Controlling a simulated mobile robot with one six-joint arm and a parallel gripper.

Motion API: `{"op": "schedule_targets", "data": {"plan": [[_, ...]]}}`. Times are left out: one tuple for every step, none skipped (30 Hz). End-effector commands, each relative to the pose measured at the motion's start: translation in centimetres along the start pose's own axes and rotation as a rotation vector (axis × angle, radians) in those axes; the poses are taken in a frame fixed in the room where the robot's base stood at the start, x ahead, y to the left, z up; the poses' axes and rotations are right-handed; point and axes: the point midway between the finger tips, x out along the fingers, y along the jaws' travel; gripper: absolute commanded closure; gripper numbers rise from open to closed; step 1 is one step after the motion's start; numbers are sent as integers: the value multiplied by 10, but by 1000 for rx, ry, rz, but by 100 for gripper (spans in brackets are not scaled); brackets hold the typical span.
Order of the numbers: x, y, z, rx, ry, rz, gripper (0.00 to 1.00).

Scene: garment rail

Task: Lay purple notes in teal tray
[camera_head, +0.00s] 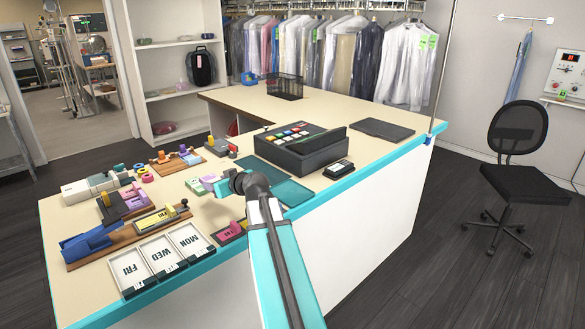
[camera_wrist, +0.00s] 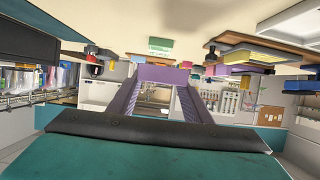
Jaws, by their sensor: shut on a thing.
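The purple notes (camera_wrist: 163,74) show as a purple block across my fingertips in the wrist view. In the head view a small patch of light purple (camera_head: 209,179) shows at the tip of my gripper (camera_head: 218,185), which is shut on the notes above the counter. The teal tray (camera_head: 286,193) lies flat on the counter just right of my gripper, in front of the cash register. My arm and gripper hide part of its near left side. No notes show on its visible part.
A pale green pad (camera_head: 194,186) lies just left of my gripper. The black register (camera_head: 299,148) and a card terminal (camera_head: 338,170) stand behind and right of the tray. Day-marked trays (camera_head: 158,255), a pink item (camera_head: 231,232) and several staplers crowd the left counter.

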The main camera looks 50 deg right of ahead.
Motion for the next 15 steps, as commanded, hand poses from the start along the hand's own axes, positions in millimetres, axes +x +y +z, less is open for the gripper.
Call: {"op": "schedule_targets", "data": {"plan": [[-4,18,1,4,0,5,77],[-6,26,2,3,-1,5,77],[-10,38,4,4,0,5,77],[-13,46,5,4,0,5,77],[-16,54,6,4,0,5,77],[-20,66,7,4,0,6,77],[-23,74,8,3,0,5,77],[-26,82,9,4,0,5,77],[-31,93,10,3,0,6,77],[-34,102,11,4,1,5,77],[-38,110,12,3,0,6,77],[-44,121,14,4,1,6,77],[-48,129,15,4,1,5,77],[-52,138,16,3,1,7,77],[-58,148,17,4,1,6,77]]}}
